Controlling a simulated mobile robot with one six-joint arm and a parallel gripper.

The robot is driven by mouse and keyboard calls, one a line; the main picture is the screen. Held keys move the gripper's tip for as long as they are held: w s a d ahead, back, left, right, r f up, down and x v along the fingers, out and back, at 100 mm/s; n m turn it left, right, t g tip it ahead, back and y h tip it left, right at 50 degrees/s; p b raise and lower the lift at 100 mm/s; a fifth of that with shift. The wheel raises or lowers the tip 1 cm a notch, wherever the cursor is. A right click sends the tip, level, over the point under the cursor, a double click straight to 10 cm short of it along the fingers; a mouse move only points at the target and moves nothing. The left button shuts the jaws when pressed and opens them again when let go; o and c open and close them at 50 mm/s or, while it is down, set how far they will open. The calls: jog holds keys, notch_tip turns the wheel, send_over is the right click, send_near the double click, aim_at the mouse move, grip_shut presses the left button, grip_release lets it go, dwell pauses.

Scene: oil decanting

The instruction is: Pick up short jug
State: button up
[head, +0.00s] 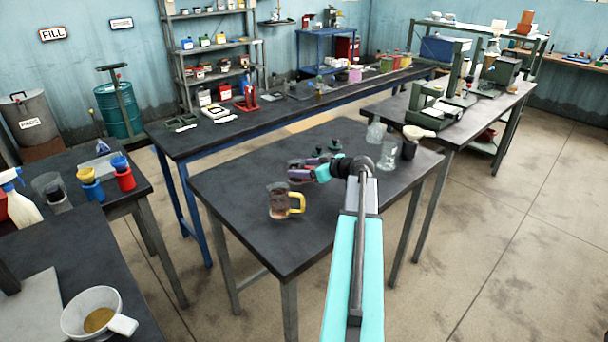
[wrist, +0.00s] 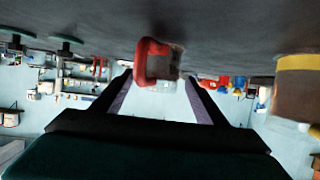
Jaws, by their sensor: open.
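A small jug with a red handle (wrist: 150,62) appears upside down in the wrist view, between and just beyond the fingertips. My gripper (wrist: 158,84) is open, one finger to each side of it, with the handle facing me. I cannot tell whether the fingers touch it. In the head view my gripper (head: 300,170) is low over the middle table, and the small jug is mostly hidden there. A larger glass jug with a yellow handle and dark contents (head: 280,204) stands nearer the front; it also shows at the wrist view's right edge (wrist: 298,95).
Dark green-topped items (head: 334,147) stand just behind my gripper on the middle table (head: 240,225). Clear glass vessels (head: 386,155) and a dark cup with a pale funnel (head: 410,146) stand at its right. The table's front left is clear.

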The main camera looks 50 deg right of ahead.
aim_at(304, 182)
jog(key=c, duration=1.2)
jog(key=shift+r, duration=0.5)
jog(key=shift+r+b, duration=0.75)
jog(key=shift+r, duration=0.55)
jog(key=shift+s+d+r+b, duration=0.25)
jog(key=shift+s+b, duration=0.35)
jog(key=shift+s, duration=2)
jog(key=shift+s+d+r+b, duration=0.25)
jog(key=shift+s+b, duration=0.4)
jog(key=shift+s, duration=2)
jog(key=shift+s+d+r+b, duration=0.25)
jog(key=shift+s+b, duration=0.35)
jog(key=shift+s, duration=2)
jog(key=shift+s, duration=0.1)
